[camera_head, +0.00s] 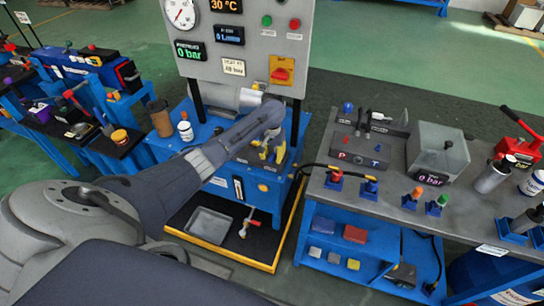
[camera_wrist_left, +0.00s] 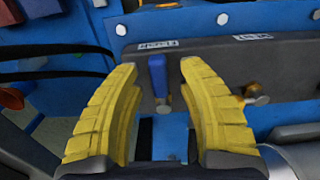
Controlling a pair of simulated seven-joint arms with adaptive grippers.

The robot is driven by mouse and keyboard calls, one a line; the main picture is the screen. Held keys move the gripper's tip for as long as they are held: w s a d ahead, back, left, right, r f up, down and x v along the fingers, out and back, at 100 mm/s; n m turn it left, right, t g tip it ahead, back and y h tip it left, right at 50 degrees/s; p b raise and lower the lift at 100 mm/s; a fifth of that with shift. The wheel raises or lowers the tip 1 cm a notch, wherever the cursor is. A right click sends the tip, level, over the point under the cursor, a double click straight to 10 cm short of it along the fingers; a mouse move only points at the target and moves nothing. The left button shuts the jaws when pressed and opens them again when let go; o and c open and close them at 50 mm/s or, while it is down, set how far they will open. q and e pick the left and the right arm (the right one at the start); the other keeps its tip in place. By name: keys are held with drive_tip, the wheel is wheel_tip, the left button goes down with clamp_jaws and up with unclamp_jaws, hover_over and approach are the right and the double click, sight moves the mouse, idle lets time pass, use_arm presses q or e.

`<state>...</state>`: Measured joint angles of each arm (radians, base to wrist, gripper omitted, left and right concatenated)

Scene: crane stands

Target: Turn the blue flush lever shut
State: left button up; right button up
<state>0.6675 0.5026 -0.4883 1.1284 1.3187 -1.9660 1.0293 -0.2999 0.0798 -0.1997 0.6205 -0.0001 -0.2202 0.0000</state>
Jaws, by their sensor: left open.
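The blue flush lever (camera_wrist_left: 157,76) shows in the left wrist view, between my left gripper's two yellow fingers (camera_wrist_left: 161,105). It points up and down in that picture, on a grey panel (camera_wrist_left: 205,52) below a white label (camera_wrist_left: 157,44) that seems to read "Flush". Gaps show on both sides of the lever, and I see no finger touching it. In the head view my left gripper (camera_head: 268,152) is open at the front of the blue stand (camera_head: 217,187), and I cannot make out the lever there. My right gripper is not in view.
A brass valve (camera_wrist_left: 255,95) sits right of the lever under a "VENT" label (camera_wrist_left: 252,37). The gauge panel (camera_head: 252,54) rises above the stand. A grey tray (camera_head: 208,226) lies below. The bench (camera_head: 392,192) on the right holds a grey box (camera_head: 437,150) and several coloured fittings.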

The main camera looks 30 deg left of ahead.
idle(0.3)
use_arm(q)
clamp_jaws()
idle(0.3)
